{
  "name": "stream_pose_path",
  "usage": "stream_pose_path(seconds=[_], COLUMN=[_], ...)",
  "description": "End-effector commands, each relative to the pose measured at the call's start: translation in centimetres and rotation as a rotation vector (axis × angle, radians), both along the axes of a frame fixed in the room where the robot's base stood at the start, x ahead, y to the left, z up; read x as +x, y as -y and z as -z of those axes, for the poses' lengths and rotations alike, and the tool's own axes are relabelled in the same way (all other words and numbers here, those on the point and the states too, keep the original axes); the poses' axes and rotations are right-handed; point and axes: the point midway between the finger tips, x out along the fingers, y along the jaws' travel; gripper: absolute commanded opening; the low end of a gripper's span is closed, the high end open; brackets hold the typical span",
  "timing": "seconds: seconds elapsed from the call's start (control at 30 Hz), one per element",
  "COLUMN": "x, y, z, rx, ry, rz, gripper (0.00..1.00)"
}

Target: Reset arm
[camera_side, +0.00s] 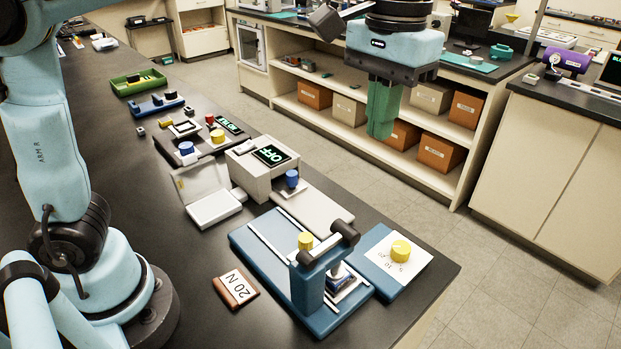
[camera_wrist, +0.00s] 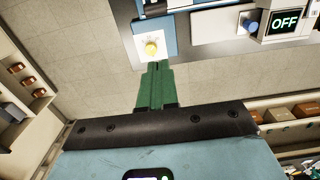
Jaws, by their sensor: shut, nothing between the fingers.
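My gripper (camera_side: 381,136) hangs above the aisle floor, beyond the bench edge, in the side view. Its green fingers point down and are shut with nothing between them. They also show in the wrist view (camera_wrist: 158,66). My gripper is apart from everything on the bench. The display shows at the upper right of the wrist view (camera_wrist: 286,20).
A blue rig (camera_side: 316,292) with a yellow knob stands near the bench's front end. Beside it are a blue dial base (camera_side: 372,257) and a "20 N" plaque (camera_side: 236,289). An open white case (camera_side: 213,207) lies behind. Shelves with boxes (camera_side: 438,152) stand across the aisle.

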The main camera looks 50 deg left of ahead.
Motion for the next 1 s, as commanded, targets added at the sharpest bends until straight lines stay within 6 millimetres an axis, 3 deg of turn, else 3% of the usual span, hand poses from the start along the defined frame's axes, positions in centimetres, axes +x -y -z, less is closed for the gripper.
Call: stream_pose_path(seconds=[0.13, 0.27, 0.7, 1.0], x=[0.1, -0.2, -3.9, -6.1], y=[-0.8, -3.1, -13.4, -16.8], z=[-0.1, 1.0, 8.9, 13.2], rx=[-0.009, -0.034, -0.055, -0.006], ry=[0.019, 0.087, 0.465, 0.627], rz=[-0.003, -0.008, -0.009, -0.003], gripper=[0.00, 0.00, 0.00, 0.00])
